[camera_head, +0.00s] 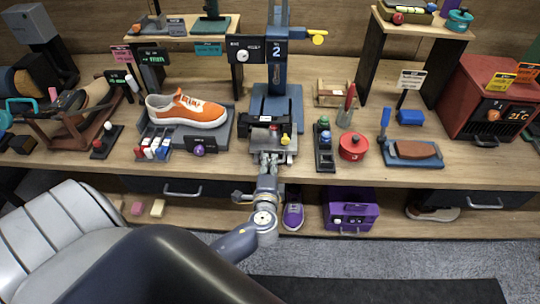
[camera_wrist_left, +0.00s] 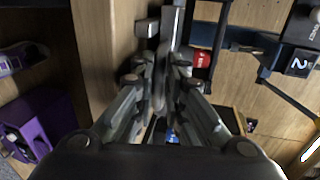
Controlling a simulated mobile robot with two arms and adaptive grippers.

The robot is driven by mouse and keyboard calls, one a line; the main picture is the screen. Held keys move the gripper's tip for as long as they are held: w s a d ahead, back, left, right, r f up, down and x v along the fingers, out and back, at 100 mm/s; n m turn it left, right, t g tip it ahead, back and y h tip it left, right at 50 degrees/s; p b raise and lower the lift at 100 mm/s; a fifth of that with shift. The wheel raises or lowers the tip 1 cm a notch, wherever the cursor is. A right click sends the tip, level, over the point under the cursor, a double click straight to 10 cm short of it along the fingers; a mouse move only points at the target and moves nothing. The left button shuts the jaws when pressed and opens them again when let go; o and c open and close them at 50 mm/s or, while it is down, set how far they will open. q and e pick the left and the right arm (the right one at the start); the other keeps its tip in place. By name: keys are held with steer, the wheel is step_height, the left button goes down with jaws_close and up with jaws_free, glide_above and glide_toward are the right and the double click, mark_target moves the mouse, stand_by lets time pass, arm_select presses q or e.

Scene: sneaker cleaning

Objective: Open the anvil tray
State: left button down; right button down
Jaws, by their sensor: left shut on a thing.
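The blue press (camera_head: 277,75) stands at the middle of the bench, with a grey tray (camera_head: 284,157) low at its front, near the bench edge. I take this to be the anvil tray. My left gripper (camera_head: 268,157) reaches up to the tray's front from below. In the left wrist view, the fingers (camera_wrist_left: 164,72) are closed together on a narrow grey metal piece (camera_wrist_left: 172,28), which looks like the tray's handle. The fingers hide most of it. How far the tray stands out is hard to tell. My right gripper is not in view.
An orange sneaker (camera_head: 188,109) sits on a stand to the left. A red pot (camera_head: 353,147) and a blue tray with a brown block (camera_head: 411,151) lie to the right. Below are a purple box (camera_head: 350,212) and a purple shoe (camera_head: 293,216).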

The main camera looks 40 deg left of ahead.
arm_select(q)
steer(key=shift+s+d+f, duration=0.1)
steer(key=shift+s+d, duration=0.05)
steer(key=shift+s, duration=0.05)
steer(key=c, duration=2)
jaws_free()
steer(key=shift+o, duration=0.2)
steer(key=shift+w, duration=0.15)
steer(key=v, duration=1.2)
